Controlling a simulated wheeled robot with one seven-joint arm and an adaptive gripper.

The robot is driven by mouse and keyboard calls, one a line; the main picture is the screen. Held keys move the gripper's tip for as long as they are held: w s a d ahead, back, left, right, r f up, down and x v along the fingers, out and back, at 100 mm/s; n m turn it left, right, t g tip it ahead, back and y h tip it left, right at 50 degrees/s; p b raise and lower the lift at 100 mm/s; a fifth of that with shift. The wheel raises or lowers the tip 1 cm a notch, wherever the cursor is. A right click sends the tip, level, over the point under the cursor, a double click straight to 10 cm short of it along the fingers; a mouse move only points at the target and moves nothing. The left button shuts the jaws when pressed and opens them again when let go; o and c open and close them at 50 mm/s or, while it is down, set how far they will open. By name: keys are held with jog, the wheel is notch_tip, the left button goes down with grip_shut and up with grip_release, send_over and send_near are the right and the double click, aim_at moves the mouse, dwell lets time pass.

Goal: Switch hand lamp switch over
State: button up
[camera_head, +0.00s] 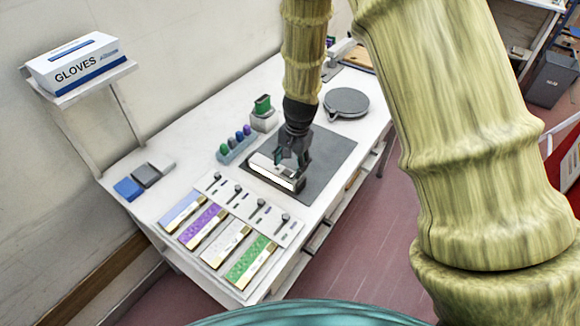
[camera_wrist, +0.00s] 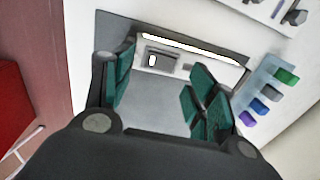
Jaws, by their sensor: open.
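The hand lamp (camera_head: 268,172) is a pale bar with a bright white strip, lying on a dark grey mat (camera_head: 335,150). The wrist view shows the lamp (camera_wrist: 205,68) at the top, its lit-looking strip along the far edge. A dark switch panel (camera_wrist: 165,60) with a small white part is on its near face; which way the switch is set I cannot tell. My gripper (camera_head: 291,165) is above and close to the lamp, partly covering it. In the wrist view my gripper (camera_wrist: 163,85) is open with green pads apart and nothing between them; contact with the lamp cannot be told.
A rack of coloured bottles (camera_head: 236,146) and a green-topped block (camera_head: 263,115) stand behind the lamp. A round grey plate (camera_head: 346,102) lies farther right. Colour sample strips (camera_head: 228,244) and a panel with knobs (camera_head: 250,207) lie nearer. A glove box (camera_head: 75,62) sits on a shelf.

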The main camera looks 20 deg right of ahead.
aim_at(289, 173)
jog(key=shift+w+a+f+p, duration=0.1)
jog(key=shift+f+p, duration=0.1)
jog(key=shift+f, duration=0.65)
jog(key=shift+w+a+f+p, duration=0.1)
jog(key=shift+f+p, duration=0.05)
jog(key=shift+f, duration=0.65)
jog(key=shift+w+f, duration=0.1)
jog(key=c, duration=1)
